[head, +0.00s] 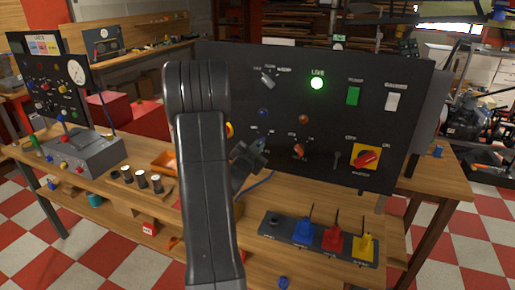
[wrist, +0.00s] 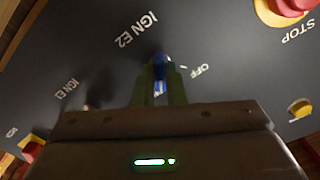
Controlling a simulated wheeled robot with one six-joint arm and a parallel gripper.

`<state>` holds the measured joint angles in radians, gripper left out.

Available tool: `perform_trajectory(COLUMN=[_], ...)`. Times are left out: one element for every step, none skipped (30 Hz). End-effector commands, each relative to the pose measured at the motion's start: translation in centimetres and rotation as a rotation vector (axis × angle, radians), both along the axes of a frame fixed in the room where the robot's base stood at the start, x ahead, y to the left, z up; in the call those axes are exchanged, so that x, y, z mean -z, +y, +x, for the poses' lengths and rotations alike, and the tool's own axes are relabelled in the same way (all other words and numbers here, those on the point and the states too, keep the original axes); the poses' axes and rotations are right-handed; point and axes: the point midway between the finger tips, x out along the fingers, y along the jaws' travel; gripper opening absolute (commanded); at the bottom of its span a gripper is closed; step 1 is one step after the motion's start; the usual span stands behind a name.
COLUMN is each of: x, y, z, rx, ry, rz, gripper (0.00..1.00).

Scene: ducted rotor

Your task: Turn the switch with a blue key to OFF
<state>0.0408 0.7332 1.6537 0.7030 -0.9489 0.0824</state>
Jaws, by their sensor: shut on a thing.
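The blue key (wrist: 160,66) sits in a switch on the dark panel, in the upper middle of the wrist view. The label "IGN E2" is up and left of it and "OFF" is to its right. My gripper (wrist: 158,84) is shut on the blue key, one finger on each side. In the head view my gripper (head: 256,150) is at the lower left part of the panel (head: 335,110), partly behind my arm. The key cannot be made out there. Which mark the key points to is hard to tell.
A second switch labelled IGN (wrist: 92,103) is left of the key in the wrist view, blurred. A red STOP button (wrist: 290,8) is at upper right and a yellow button (wrist: 300,107) at right. A red-yellow rotary switch (head: 366,158) and a row of coloured levers (head: 333,236) show in the head view.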

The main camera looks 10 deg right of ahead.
Motion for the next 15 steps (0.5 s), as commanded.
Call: perform_trajectory(x=[0.15,0.17,0.19,0.21,0.21,0.22,0.22,0.21,0.20,0.18,0.17,0.14,0.14,0.12,0.10], y=[-0.02,-0.02,-0.03,-0.03,-0.03,-0.03,-0.03,-0.03,-0.04,-0.03,-0.04,-0.04,-0.05,-0.06,-0.05], z=[-0.02,-0.03,-0.03,-0.03,-0.03,-0.03,-0.03,-0.03,-0.05,-0.05,-0.05,-0.05,-0.06,-0.06,-0.06], rx=[0.001,0.001,0.001,0.001,0.001,0.000,0.000,0.000,-0.001,-0.001,-0.001,-0.001,-0.001,-0.001,-0.001], ry=[0.014,0.025,0.041,0.054,0.067,0.087,0.102,0.117,0.138,0.154,0.170,0.192,0.208,0.224,0.245], rz=[-0.020,-0.036,-0.060,-0.079,-0.098,-0.127,-0.148,-0.171,-0.203,-0.227,-0.251,-0.283,-0.306,-0.330,-0.362], gripper=[0.00,0.00,0.00,0.00,0.00,0.00,0.00,0.00,0.00,0.00,0.00,0.00,0.00,0.00,0.00])
